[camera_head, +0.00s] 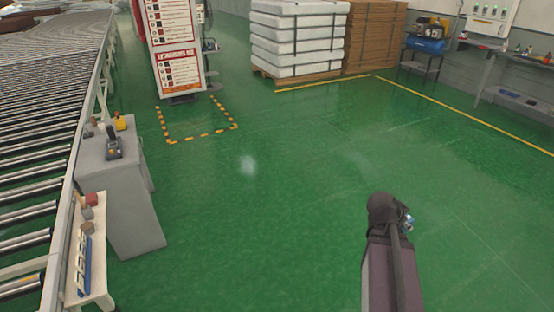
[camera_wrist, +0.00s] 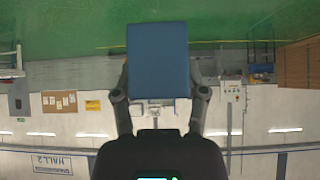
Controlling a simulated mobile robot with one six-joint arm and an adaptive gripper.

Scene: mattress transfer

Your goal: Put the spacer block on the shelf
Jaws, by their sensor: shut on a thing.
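The spacer block appears as a blue block (camera_wrist: 158,50) in the wrist view, filling the upper middle. My gripper (camera_wrist: 158,88) is shut on it, with a dark finger on each side. In the head view my arm rises at the lower right; the fingers and the block cannot be made out there. I cannot tell for sure which surface is the task's shelf. A narrow pale shelf (camera_head: 98,287) with several small items runs beside the roller conveyor at the lower left. A grey workbench with a lower shelf (camera_head: 522,101) stands at the far right.
A roller conveyor (camera_head: 35,130) lines the left side, with a grey cabinet (camera_head: 135,205) beside it. A sign board (camera_head: 176,45) stands behind a striped floor marking. Wrapped mattresses (camera_head: 298,40) and brown stacks (camera_head: 374,38) are at the back. The green floor between is clear.

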